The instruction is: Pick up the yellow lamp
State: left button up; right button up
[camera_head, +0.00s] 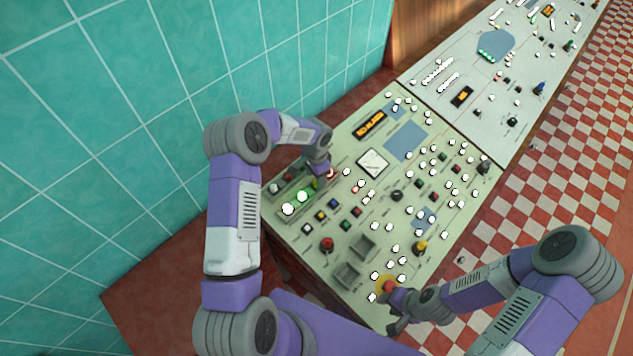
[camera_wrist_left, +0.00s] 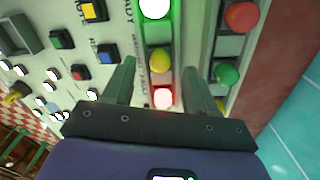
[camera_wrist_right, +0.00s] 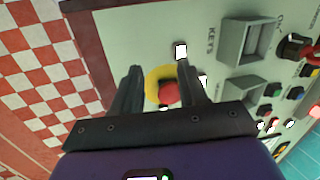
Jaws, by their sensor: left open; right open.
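The yellow lamp (camera_wrist_left: 160,59) is a small round dome in a slot of a lamp strip, between a lit green lamp (camera_wrist_left: 155,8) and a lit red lamp (camera_wrist_left: 163,97). In the left wrist view my left gripper (camera_wrist_left: 159,68) is open, its fingers on either side of the strip and the yellow lamp between them. I cannot tell whether they touch it. In the head view my left gripper (camera_head: 318,172) is over the console's left end and partly hides the lamps. My right gripper (camera_wrist_right: 160,70) is open near a red button with a yellow ring (camera_wrist_right: 168,92).
A second strip holds an unlit red lamp (camera_wrist_left: 241,16) and a green lamp (camera_wrist_left: 227,75) close to the left gripper. The pale console (camera_head: 330,220) carries several buttons, knobs and two grey trays (camera_head: 347,277). A teal tiled wall (camera_head: 130,120) stands at the left.

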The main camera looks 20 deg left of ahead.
pick_arm(q)
jog(key=shift+f, duration=1.25)
grip_shut()
jog(key=shift+r, duration=0.15)
notch_tip(320, 180, up, 10)
jog(key=b, duration=0.1)
